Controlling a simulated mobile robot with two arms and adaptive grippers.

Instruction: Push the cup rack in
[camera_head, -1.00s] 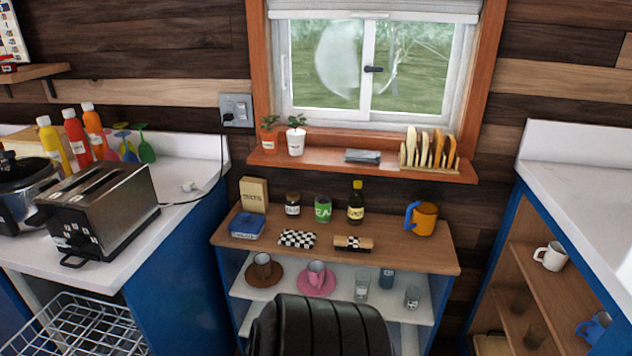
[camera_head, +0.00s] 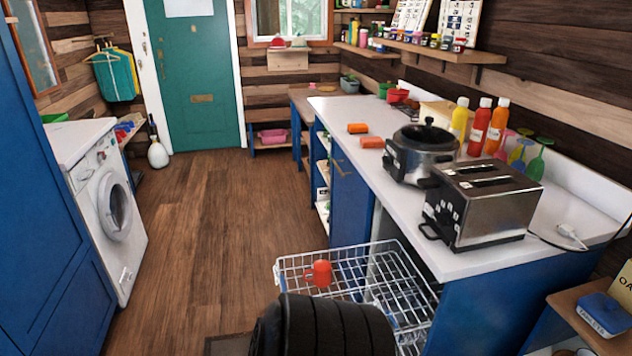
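The cup rack (camera_head: 292,262) is a white wire basket at the lower middle. It sticks out from under the white counter into the aisle. An orange-red mug (camera_head: 319,273) is at its front left part. Bluish items (camera_head: 386,300) show lower down through the wires; I cannot tell what they are. A ribbed black part of my own body at the bottom edge hides the near part of the rack. Neither of my grippers is in view.
The counter (camera_head: 470,262) carries a toaster (camera_head: 485,205), a slow cooker (camera_head: 424,150) and several bottles. A washing machine (camera_head: 108,215) stands across the aisle at left. The wooden floor (camera_head: 205,220) between is clear up to the green door (camera_head: 200,80).

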